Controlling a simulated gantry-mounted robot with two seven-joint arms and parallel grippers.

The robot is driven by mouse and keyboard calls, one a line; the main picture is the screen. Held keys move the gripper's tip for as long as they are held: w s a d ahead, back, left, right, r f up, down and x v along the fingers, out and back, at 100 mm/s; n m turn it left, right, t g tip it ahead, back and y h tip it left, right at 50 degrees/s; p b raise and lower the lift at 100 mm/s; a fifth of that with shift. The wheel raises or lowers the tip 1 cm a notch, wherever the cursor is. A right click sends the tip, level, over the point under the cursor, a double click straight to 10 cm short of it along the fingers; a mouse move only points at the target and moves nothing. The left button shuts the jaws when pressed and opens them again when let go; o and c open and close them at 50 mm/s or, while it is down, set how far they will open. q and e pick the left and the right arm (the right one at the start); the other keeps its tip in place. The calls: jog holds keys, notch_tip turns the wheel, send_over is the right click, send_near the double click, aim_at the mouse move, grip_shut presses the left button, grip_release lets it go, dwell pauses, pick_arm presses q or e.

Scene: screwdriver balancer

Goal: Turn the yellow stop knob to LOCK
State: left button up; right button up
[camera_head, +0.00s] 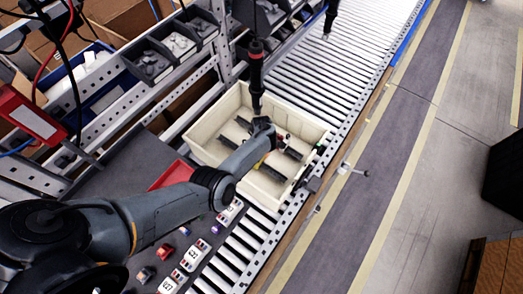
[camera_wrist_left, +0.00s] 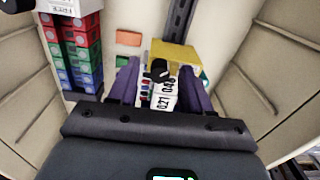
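In the head view my left arm reaches from the lower left over a cream crate (camera_head: 206,153). Its gripper end (camera_head: 262,124) is small and dark there, by the screwdriver (camera_head: 257,68) hanging on its line. In the left wrist view the two purple fingers (camera_wrist_left: 159,92) stand apart. A white piece with printed numbers (camera_wrist_left: 163,104) and a black part (camera_wrist_left: 158,70) show between them; whether they are gripped I cannot tell. A yellow block (camera_wrist_left: 178,57) lies beyond. I cannot make out a yellow stop knob or a LOCK mark. My right gripper is not in view.
A roller conveyor (camera_head: 330,77) runs along the crate. Labelled white parts (camera_head: 190,254) lie on the dark bench. Part bins (camera_head: 150,62) stand at the upper left. Stacked coloured blocks (camera_wrist_left: 82,50) show in the wrist view.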

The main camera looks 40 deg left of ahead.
pick_arm(q)
jog(key=shift+r+p, duration=0.35)
jog(key=shift+r, duration=0.3)
notch_tip(320, 180, up, 10)
jog(key=p, duration=0.3)
jog(key=shift+f, duration=0.25)
jog(key=s+d+r+m+t+p, duration=0.1)
jog(key=s+d+r+m, duration=0.3)
jog(key=s, duration=0.5)
jog(key=s+d+r+m+t+p, duration=0.1)
jog(key=s+d+r+m+p, duration=0.1)
jog(key=s+r+m, duration=0.6)
jog(key=s+d+r+m+t+p, duration=0.1)
jog(key=s+d+r+m, duration=0.4)
jog(key=s+m, duration=0.3)
jog(key=shift+s+d+r+m+t+p, duration=0.15)
jog(key=shift+s+d+r+m+p, duration=0.05)
jog(key=shift+s+r, duration=0.2)
jog(key=shift+s+d+r+m+t+p, duration=0.15)
jog(key=shift+s+r+m, duration=0.05)
jog(key=shift+s+r, duration=0.2)
